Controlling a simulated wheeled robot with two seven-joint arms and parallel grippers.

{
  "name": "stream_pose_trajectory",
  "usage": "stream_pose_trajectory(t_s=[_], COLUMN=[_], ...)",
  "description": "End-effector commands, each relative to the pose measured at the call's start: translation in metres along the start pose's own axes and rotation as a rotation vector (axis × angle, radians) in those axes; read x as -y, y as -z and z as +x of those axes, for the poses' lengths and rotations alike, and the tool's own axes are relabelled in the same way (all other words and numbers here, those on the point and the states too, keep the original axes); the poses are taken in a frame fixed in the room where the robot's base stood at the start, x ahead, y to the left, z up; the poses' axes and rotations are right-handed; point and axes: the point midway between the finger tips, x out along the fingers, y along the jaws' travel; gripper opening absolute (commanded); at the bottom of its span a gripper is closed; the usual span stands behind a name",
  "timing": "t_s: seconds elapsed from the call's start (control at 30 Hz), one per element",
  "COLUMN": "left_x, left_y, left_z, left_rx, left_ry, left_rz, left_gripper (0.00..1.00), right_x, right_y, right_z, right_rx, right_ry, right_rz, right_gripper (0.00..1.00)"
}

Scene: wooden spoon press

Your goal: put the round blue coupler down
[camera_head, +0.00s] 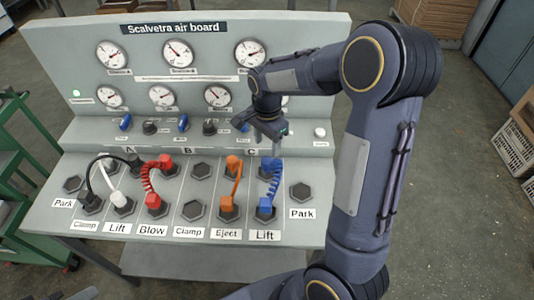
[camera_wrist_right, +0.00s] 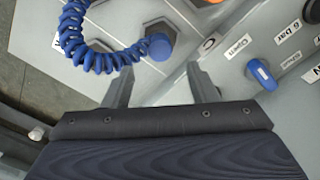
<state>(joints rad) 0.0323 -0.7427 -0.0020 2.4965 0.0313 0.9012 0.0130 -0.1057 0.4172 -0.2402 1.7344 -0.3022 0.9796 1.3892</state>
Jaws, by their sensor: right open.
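The round blue coupler (camera_wrist_right: 160,47) sits at a dark hexagonal socket in the wrist view, at one end of a coiled blue hose (camera_wrist_right: 88,40). In the head view this coupler (camera_head: 267,162) is at the upper end of the blue hose, below the letter C. The hose's lower blue coupler (camera_head: 265,208) is at the socket above the "Lift" label. My right gripper (camera_head: 268,140) is open, just above and behind the upper coupler. In the wrist view its two fingers (camera_wrist_right: 160,80) are apart with nothing between them, and the coupler lies just beyond their tips. My left gripper is out of view.
An orange hose (camera_head: 235,182) stands just left of the blue one. Red (camera_head: 150,182), white and black hoses are further left. Blue (camera_wrist_right: 263,75) and dark valve knobs line the ledge behind. A bare socket (camera_head: 299,191) is at the right, above "Park".

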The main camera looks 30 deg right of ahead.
Motion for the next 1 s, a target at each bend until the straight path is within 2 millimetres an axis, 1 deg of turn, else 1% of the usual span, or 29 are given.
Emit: stream_pose_trajectory(t_s=[0.03,0.17,0.27,0.37,0.4,0.47,0.5,0.57,0.6,0.7,0.8,0.9,1.0], left_x=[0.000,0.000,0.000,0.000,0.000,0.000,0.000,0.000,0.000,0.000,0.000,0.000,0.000], left_y=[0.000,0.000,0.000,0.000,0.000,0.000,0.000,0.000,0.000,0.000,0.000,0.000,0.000], left_z=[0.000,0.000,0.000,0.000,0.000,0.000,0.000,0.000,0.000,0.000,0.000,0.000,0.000], left_rx=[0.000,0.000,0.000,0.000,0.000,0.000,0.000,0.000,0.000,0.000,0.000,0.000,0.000], left_ry=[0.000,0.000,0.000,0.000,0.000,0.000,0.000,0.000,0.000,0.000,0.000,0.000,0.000], left_rz=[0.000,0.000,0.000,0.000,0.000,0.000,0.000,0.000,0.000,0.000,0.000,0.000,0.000], left_gripper=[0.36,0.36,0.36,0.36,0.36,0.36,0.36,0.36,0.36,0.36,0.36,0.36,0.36], right_x=[0.000,-0.003,-0.015,-0.043,-0.056,-0.080,-0.095,-0.117,-0.131,-0.161,-0.181,-0.193,-0.198], right_y=[0.000,-0.001,-0.005,-0.017,-0.024,-0.037,-0.045,-0.059,-0.069,-0.091,-0.107,-0.118,-0.122], right_z=[-0.006,-0.017,-0.032,-0.056,-0.066,-0.080,-0.087,-0.096,-0.100,-0.103,-0.100,-0.096,-0.094], right_rx=[0.000,0.005,0.030,0.070,0.082,0.091,0.089,0.072,0.055,-0.007,-0.072,-0.121,-0.147], right_ry=[0.002,0.007,0.044,0.127,0.172,0.243,0.292,0.365,0.410,0.503,0.564,0.598,0.611], right_rz=[0.000,-0.010,-0.072,-0.206,-0.278,-0.400,-0.482,-0.606,-0.686,-0.867,-1.007,-1.096,-1.141], right_gripper=[0.53,0.53,0.53,0.53,0.53,0.53,0.53,0.53,0.53,0.53,0.53,0.53,0.53])
